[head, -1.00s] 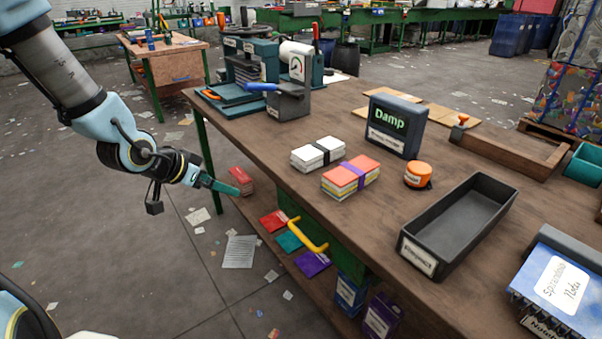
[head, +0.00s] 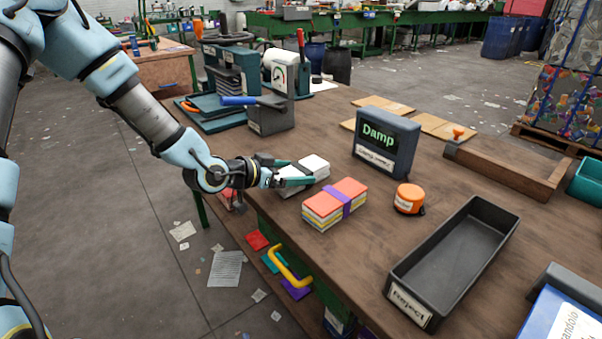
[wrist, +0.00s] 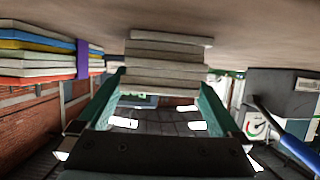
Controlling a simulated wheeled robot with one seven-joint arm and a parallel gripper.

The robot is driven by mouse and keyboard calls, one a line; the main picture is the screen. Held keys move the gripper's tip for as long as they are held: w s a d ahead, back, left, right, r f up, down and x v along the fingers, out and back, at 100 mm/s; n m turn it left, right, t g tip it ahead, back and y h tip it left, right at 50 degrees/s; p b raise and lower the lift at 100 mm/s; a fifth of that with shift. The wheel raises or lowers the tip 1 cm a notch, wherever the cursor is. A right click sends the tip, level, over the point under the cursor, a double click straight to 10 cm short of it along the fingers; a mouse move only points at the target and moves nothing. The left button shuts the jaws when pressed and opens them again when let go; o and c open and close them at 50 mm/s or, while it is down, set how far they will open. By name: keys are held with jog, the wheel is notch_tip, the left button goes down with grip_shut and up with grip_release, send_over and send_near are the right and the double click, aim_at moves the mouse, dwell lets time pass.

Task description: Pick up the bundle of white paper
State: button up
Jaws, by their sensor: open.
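The bundle of white paper (head: 314,165) lies on the wooden table (head: 250,165), left of the coloured bundle. My gripper (head: 291,171) is open at the bundle's left end, with one finger on the far side and one on the near side. In the wrist view, the bundle (wrist: 165,62) shows as a stack of pale layers, centred between the green fingertips (wrist: 162,82). I cannot tell whether the fingers touch it. The dark band around the bundle is hidden behind my gripper in the head view.
The coloured bundle with a purple band (head: 335,204) sits close by at the right. A machine with a blue handle (head: 268,113) stands behind.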

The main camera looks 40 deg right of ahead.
jog(key=shift+x, duration=1.35)
jog(key=shift+c, duration=0.4)
jog(key=c, duration=1.4)
jog(key=shift+r, duration=0.1)
